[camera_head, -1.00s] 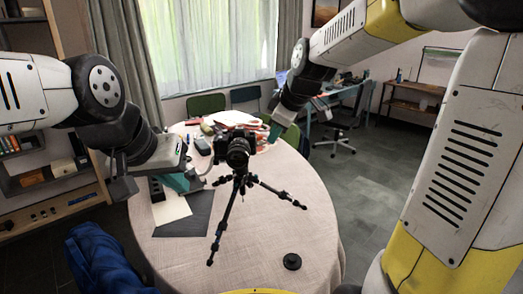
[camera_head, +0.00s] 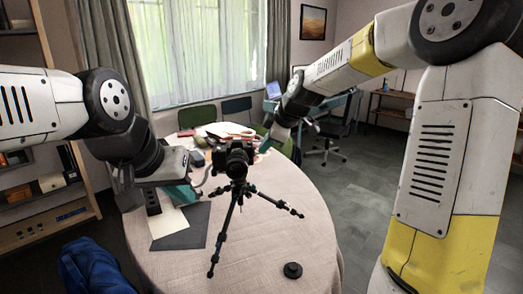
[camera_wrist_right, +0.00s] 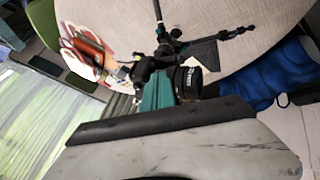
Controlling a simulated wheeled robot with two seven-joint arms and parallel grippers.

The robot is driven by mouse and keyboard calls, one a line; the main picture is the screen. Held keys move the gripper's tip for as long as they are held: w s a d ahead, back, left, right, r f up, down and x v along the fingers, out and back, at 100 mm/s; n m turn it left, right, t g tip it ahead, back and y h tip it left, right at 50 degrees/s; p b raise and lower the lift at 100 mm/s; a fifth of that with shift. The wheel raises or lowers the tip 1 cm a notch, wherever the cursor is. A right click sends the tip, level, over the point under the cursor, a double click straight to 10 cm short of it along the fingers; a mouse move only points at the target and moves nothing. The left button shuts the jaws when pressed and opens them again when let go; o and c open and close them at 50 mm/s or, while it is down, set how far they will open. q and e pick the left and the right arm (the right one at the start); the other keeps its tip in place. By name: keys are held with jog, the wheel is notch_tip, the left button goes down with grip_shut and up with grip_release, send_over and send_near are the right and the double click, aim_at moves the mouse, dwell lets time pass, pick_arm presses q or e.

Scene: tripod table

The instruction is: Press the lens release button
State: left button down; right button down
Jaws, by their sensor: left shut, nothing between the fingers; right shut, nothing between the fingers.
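A black camera (camera_head: 237,160) with its lens facing me stands on a black tripod (camera_head: 231,215) on the round table. My right gripper (camera_head: 264,146) is shut and empty, just right of the camera. In the right wrist view its teal fingers (camera_wrist_right: 157,93) are close beside the camera's lens (camera_wrist_right: 188,82). I cannot tell whether they touch the camera. The release button is too small to make out. My left gripper (camera_head: 182,194) is shut and empty, left of the tripod, low over the table's left part.
The round table (camera_head: 280,240) has a cream cloth. A black round cap (camera_head: 293,270) lies near its front right. A dark grey sheet (camera_head: 186,228) lies at the left. Books and papers (camera_head: 225,130) lie behind the camera. The front middle is clear.

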aim_at(252, 160)
jog(key=x, duration=0.8)
jog(key=shift+w, duration=0.1)
